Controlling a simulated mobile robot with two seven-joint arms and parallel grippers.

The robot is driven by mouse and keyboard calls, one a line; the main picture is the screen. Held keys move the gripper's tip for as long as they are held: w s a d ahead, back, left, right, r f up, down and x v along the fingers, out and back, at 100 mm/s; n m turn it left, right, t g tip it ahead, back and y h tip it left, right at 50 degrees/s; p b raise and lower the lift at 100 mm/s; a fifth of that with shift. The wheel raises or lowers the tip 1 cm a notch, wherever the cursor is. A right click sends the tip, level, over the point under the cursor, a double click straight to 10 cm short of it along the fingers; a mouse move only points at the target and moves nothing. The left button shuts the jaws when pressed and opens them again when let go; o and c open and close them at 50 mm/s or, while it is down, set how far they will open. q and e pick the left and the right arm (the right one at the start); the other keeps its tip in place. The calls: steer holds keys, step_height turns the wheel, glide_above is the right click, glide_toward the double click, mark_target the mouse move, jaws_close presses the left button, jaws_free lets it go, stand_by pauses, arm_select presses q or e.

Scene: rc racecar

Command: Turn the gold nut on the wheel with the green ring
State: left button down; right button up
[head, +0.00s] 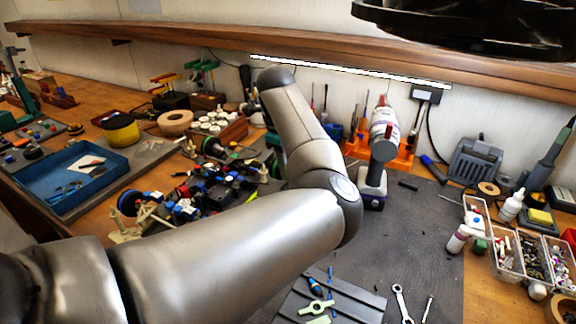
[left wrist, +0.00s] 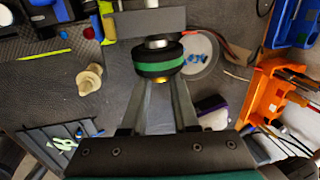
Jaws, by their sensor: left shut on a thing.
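The wheel with the green ring (left wrist: 158,60) is at the upper middle of the left wrist view, a black tyre with a green band. The gold nut (left wrist: 160,80) shows at the wheel's near face. My left gripper (left wrist: 163,84) has its fingertips at the nut and is shut on it; the fingertips partly cover it. In the head view my left arm hides the gripper and nut. The car (head: 205,190) lies left of my forearm among small parts.
An orange tool rack (left wrist: 262,95) stands to the right in the left wrist view, near a clear dish (left wrist: 205,62). A cordless tool (head: 384,140) stands upright right of my arm. A blue tray (head: 75,180) lies at left. The dark mat (head: 425,225) is largely clear.

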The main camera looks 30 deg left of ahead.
stand_by(0.4)
arm_select(q)
steer(key=c, duration=0.6)
jaws_free()
steer(key=shift+c, duration=0.2)
steer(key=v, duration=1.5)
steer(key=shift+s+p, duration=0.2)
steer(key=shift+p, duration=0.2)
steer(key=shift+r, duration=0.1)
